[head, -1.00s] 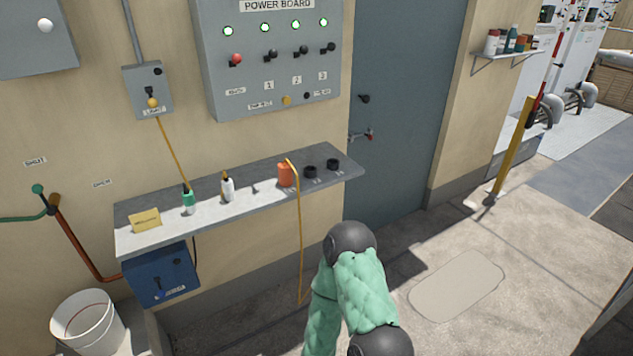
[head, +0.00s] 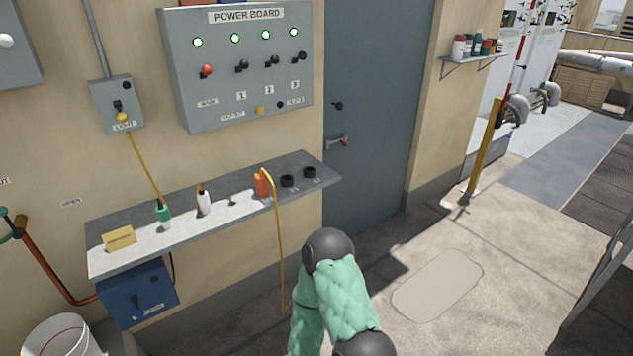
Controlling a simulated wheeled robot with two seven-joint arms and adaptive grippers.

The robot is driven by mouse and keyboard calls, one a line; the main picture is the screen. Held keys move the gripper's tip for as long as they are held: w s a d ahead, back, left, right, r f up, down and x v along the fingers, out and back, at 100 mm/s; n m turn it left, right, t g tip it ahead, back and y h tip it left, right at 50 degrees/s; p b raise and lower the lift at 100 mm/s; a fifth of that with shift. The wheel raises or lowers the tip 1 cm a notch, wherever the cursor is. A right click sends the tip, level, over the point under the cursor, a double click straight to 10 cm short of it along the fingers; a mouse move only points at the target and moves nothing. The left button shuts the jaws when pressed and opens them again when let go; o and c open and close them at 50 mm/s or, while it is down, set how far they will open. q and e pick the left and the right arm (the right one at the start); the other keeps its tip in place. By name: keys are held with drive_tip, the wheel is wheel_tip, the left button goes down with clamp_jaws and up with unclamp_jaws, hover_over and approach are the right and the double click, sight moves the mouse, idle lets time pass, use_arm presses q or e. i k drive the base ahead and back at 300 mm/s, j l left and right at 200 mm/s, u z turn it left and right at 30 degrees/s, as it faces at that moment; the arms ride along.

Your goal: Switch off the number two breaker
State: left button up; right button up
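The grey power board (head: 240,112) hangs on the wall at upper left centre. Its number two breaker (head: 272,61) is a small black lever above the label "2" (head: 269,90). Lever one (head: 242,66) is left of it and lever three (head: 299,56) is right of it. A red main lever (head: 205,71) is at far left. The green lamp (head: 265,35) above lever two is lit, as are the others in the row. The levers are too small to read their exact position. Neither gripper shows; only a green-sleeved arm of mine is at bottom centre.
A grey wall shelf (head: 100,257) below the board holds small bottles, an orange item (head: 261,184) with a hanging yellow cord and black knobs. A blue box (head: 138,293) is under it. A blue-grey door (head: 368,110) is to the right. Floor at right is open.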

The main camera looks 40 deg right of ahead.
sight(274, 59)
drive_tip(key=z, duration=1.65)
drive_tip(key=i+j, duration=0.15)
drive_tip(key=i, duration=0.3)
drive_tip(key=i+j, duration=0.15)
drive_tip(key=i, duration=0.3)
drive_tip(key=i+j, duration=0.1)
drive_tip(key=i, duration=0.35)
